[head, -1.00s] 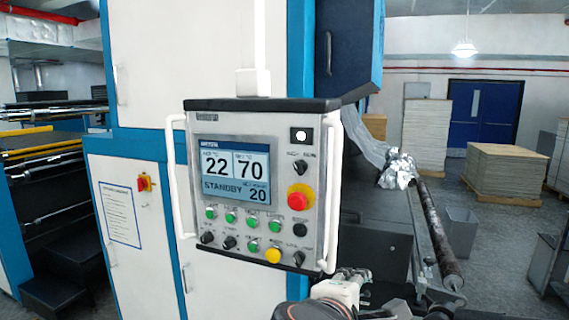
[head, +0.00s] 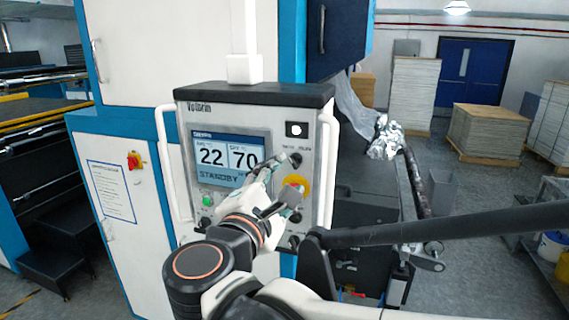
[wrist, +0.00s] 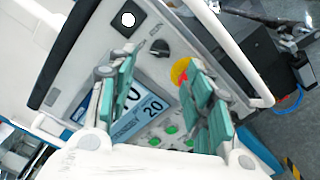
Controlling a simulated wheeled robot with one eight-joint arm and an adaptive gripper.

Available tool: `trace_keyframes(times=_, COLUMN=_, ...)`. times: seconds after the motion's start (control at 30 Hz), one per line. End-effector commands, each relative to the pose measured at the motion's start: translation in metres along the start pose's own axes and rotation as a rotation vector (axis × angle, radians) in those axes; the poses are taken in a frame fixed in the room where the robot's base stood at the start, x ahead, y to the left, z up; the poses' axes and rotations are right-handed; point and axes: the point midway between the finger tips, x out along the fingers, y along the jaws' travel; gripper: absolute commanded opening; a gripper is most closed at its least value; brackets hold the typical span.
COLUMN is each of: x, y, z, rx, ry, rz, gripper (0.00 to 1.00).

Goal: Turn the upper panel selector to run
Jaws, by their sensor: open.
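In the head view the selector (head: 296,159) sits at the tip of my upper finger, partly covered. My gripper (head: 291,175) is open and empty in front of the panel. In the wrist view my green-padded fingers (wrist: 158,62) stand apart on either side of the selector. I cannot tell whether they touch it.
The red emergency stop on its yellow base (wrist: 181,72) lies close by my right finger in the wrist view. White handles (head: 332,160) stand out on the panel's sides. A roller with foil (head: 386,138) is to the right.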

Motion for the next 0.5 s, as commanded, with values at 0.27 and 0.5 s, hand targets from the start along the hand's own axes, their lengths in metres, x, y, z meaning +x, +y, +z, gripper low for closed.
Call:
trace_keyframes(times=0.27, x=0.049, y=0.000, z=0.001, rx=0.001, ry=-0.003, rz=-0.002, gripper=0.47)
trace_keyframes(times=0.5, x=0.074, y=0.000, z=0.000, rx=0.001, ry=-0.001, rz=-0.001, gripper=0.47)
